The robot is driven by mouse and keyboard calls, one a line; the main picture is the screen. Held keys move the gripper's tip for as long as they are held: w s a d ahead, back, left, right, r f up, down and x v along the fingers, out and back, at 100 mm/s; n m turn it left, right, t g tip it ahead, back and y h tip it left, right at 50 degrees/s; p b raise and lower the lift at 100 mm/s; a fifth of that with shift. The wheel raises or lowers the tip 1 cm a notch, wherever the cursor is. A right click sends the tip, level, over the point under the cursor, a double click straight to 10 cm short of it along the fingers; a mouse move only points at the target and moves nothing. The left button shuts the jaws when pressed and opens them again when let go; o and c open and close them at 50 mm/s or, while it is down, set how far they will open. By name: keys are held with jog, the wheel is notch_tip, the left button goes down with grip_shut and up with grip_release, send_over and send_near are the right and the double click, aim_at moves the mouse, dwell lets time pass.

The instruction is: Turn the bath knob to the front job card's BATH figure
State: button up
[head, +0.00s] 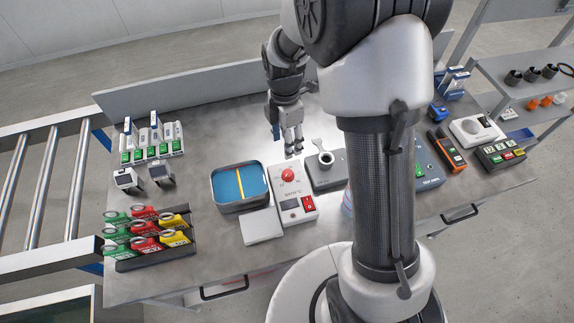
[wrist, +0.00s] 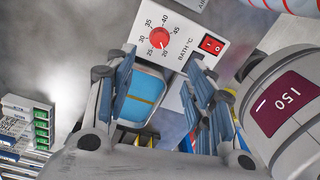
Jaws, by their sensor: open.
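The bath knob (head: 288,174) is red and round, on a pale control box (head: 284,200) labelled BATH °C. In the wrist view the knob (wrist: 160,38) stands in a ring of figures with 25 to 45 readable. Its pointer is too small to read surely. My gripper (head: 292,152) points down behind the control box, apart from the knob. In the wrist view my gripper (wrist: 160,62) has its fingers spread and nothing between them, with the knob beyond the tips. I cannot make out a job card's BATH figure in either view.
A blue-filled bath (head: 240,187) stands left of the box, with a red switch (head: 309,203) on the box. A grey unit with a ring holder (head: 325,160) is close right. My arm hides part of the bench.

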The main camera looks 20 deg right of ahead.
aim_at(288, 173)
jog(key=f+b, duration=0.1)
jog(key=f, duration=0.4)
jog(key=f+b, duration=0.1)
jog(key=f, duration=0.4)
jog(key=f+b, duration=0.1)
jog(key=f, duration=0.3)
jog(key=shift+s+f+b, duration=0.35)
jog(key=shift+f, duration=0.05)
jog(key=shift+c, duration=0.4)
jog(key=c, duration=1)
